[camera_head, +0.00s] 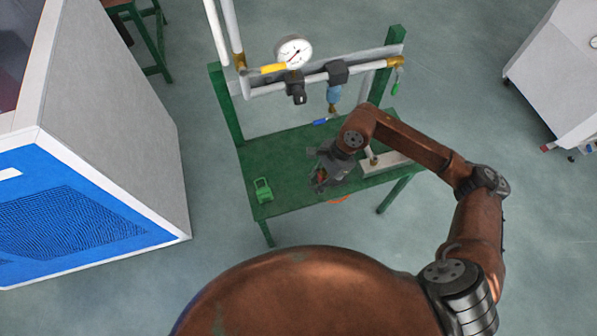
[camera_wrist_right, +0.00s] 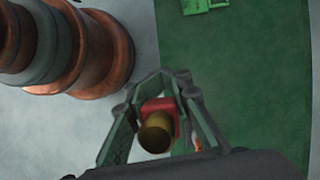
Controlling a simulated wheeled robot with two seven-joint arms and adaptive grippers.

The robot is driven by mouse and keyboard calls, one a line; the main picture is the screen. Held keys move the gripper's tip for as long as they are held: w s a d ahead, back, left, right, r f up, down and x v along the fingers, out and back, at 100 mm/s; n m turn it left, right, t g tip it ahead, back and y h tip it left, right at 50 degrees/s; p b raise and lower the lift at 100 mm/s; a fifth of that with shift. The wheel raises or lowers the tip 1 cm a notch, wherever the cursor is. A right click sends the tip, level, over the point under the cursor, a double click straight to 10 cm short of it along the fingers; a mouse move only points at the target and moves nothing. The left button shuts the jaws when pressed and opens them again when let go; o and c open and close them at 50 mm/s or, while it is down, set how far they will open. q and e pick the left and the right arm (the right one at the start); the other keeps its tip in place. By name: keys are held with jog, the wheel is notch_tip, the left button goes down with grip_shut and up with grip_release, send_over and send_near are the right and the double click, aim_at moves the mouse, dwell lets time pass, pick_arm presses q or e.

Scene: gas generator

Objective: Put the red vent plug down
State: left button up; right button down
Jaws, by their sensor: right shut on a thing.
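The red vent plug (camera_wrist_right: 160,107) is between the fingers of my right gripper (camera_head: 321,179), with its round brass end (camera_wrist_right: 155,132) towards the wrist camera. The gripper is shut on it. In the head view the gripper is over the front part of the green table (camera_head: 285,170), near the front edge, and only a little red shows at its fingers. In the wrist view green tabletop and grey floor lie beyond the fingers. I cannot tell the plug's height above the table. My left gripper is not in view.
A green clasp-like item (camera_head: 263,190) lies at the table's front left. A white block (camera_head: 388,164) with a brass fitting sits at the right. Pipes with a gauge (camera_head: 293,52) run along the back. A blue-and-white cabinet (camera_head: 120,150) stands left.

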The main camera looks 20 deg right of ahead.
jog(key=w+a+f+b, duration=0.1)
jog(key=w+f+b, duration=0.15)
jog(key=w, duration=0.45)
send_over(296, 176)
jog(key=d, duration=0.2)
jog(key=f, duration=0.5)
jog(key=shift+s+a+f+b, duration=0.2)
jog(key=shift+s+f+b, duration=0.1)
jog(key=shift+s+b, duration=0.1)
jog(key=shift+w+f, duration=0.35)
jog(key=shift+f, duration=0.05)
notch_tip(296, 176, down, 3)
jog(key=shift+w+f+b, duration=0.1)
jog(key=shift+b, duration=0.5)
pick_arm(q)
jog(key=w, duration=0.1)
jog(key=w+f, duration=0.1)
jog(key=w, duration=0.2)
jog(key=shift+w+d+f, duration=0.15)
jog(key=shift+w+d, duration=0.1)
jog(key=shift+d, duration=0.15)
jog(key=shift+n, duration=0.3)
